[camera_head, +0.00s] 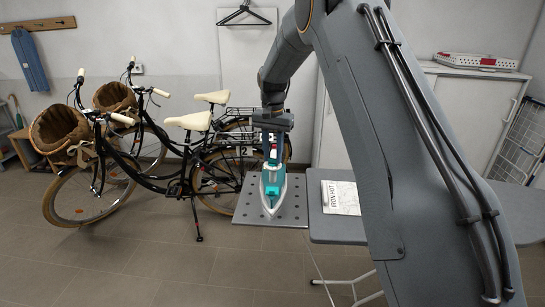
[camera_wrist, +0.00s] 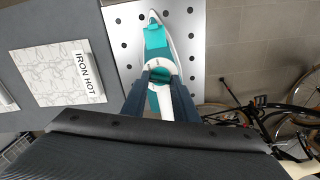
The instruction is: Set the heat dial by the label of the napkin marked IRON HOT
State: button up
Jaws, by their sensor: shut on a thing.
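A teal and white iron (camera_head: 271,197) rests on a perforated metal plate (camera_head: 294,211), its tip toward the head camera. The wrist view also shows the iron (camera_wrist: 156,38). A folded, marbled napkin (camera_head: 341,198) lies on the grey ironing board beside the plate. Its white label (camera_wrist: 86,73) reads IRON HOT.
The grey ironing board (camera_head: 332,230) extends right behind my arm. Another pale item (camera_wrist: 6,99) shows at the wrist view's left edge. Two bicycles (camera_head: 150,183) stand left of the plate.

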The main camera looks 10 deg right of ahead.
jog(key=n, duration=0.3)
jog(key=shift+n+b, duration=0.4)
jog(key=n, duration=0.3)
jog(key=shift+n+b, duration=0.3)
jog(key=n, duration=0.6)
jog(key=shift+b, duration=0.35)
jog(key=n, duration=0.7)
jog(key=shift+n, duration=0.3)
jog(key=n, duration=0.6)
jog(key=shift+r+b, duration=0.1)
jog(key=shift+b, duration=0.25)
jog(key=shift+n, duration=0.3)
jog(key=o, duration=1.1)
jog(key=shift+c, duration=0.2)
